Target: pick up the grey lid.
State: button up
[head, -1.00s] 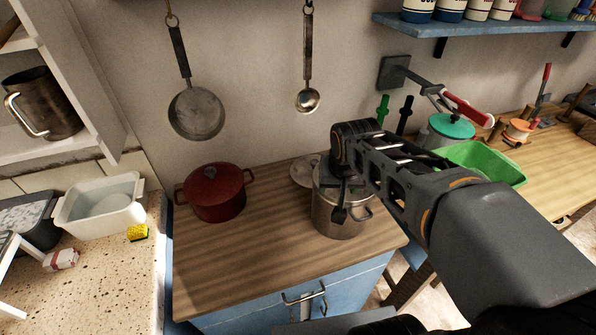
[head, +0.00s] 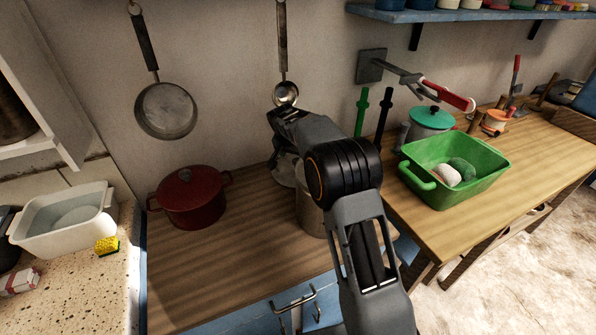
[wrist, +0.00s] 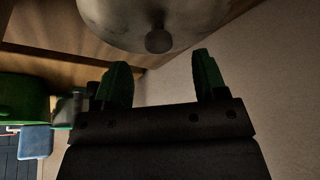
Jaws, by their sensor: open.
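The grey lid (wrist: 150,15) fills the top of the wrist view, a round metal disc with a dark round knob facing my gripper. In the head view a pale part of the lid (head: 285,173) shows on the wooden counter behind the steel pot, mostly hidden by my arm. My gripper (wrist: 160,65) is open and empty, its two green-dark fingers standing on either side of the knob's line, with the knob just beyond the fingertips. I cannot tell the exact gap.
The steel pot (head: 311,212) stands right beside the lid, partly behind my arm. A red pot (head: 192,200) is to the left. A ladle (head: 285,94) and a pan (head: 167,111) hang on the wall. A green basin (head: 455,185) sits on the right-hand table.

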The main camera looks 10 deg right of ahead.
aim_at(297, 160)
jog(key=shift+x, duration=2.95)
jog(key=shift+d+r, duration=0.1)
jog(key=shift+d, duration=0.05)
jog(key=shift+c, duration=0.4)
jog(key=c, duration=1)
jog(key=shift+o, duration=0.2)
jog(key=shift+r, duration=0.1)
